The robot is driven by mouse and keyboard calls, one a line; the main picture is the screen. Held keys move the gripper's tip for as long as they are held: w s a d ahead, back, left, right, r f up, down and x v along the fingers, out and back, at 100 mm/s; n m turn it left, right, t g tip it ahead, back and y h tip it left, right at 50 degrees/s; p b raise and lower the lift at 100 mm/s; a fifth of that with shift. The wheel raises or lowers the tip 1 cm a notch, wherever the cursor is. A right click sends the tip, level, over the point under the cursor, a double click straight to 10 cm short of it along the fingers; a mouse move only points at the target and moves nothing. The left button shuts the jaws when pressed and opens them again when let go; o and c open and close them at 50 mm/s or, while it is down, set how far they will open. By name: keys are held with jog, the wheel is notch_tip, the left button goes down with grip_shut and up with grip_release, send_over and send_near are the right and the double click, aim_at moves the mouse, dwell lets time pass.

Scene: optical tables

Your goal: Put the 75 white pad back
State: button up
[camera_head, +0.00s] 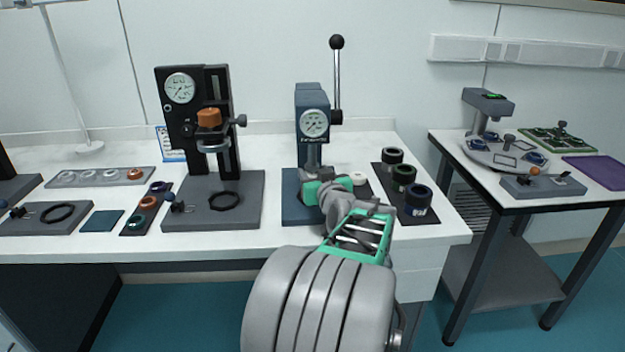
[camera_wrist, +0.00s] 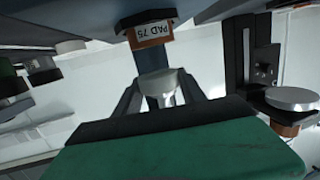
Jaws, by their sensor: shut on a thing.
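My gripper (camera_head: 314,183) is in front of the blue lever press (camera_head: 312,125), low over its base. In the wrist view my gripper (camera_wrist: 161,84) is shut on a pale, rounded piece, the white pad (camera_wrist: 160,80), which sits between the two fingers. The wrist picture is upside down. A brown-edged label reading PAD 75 (camera_wrist: 153,29) shows just beyond the fingertips, on a dark piece. In the head view the held pad is hidden by my gripper and arm. I cannot tell whether the pad touches anything below it.
Another white disc (camera_head: 357,178) lies just right of my gripper. The front bench edge is bare.

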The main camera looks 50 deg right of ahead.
jog(key=shift+w+d, duration=0.25)
jog(key=shift+w, duration=0.1)
jog(key=shift+w+d, duration=0.35)
jog(key=shift+w, duration=0.2)
notch_tip(320, 180, down, 2)
jog(key=shift+d+f+b, duration=0.1)
jog(key=shift+f+b, duration=0.1)
jog(key=shift+b, duration=0.15)
jog(key=shift+f, duration=0.3)
jog(key=shift+f, duration=0.2)
jog(key=o, duration=1.5)
jog(key=shift+r, duration=0.15)
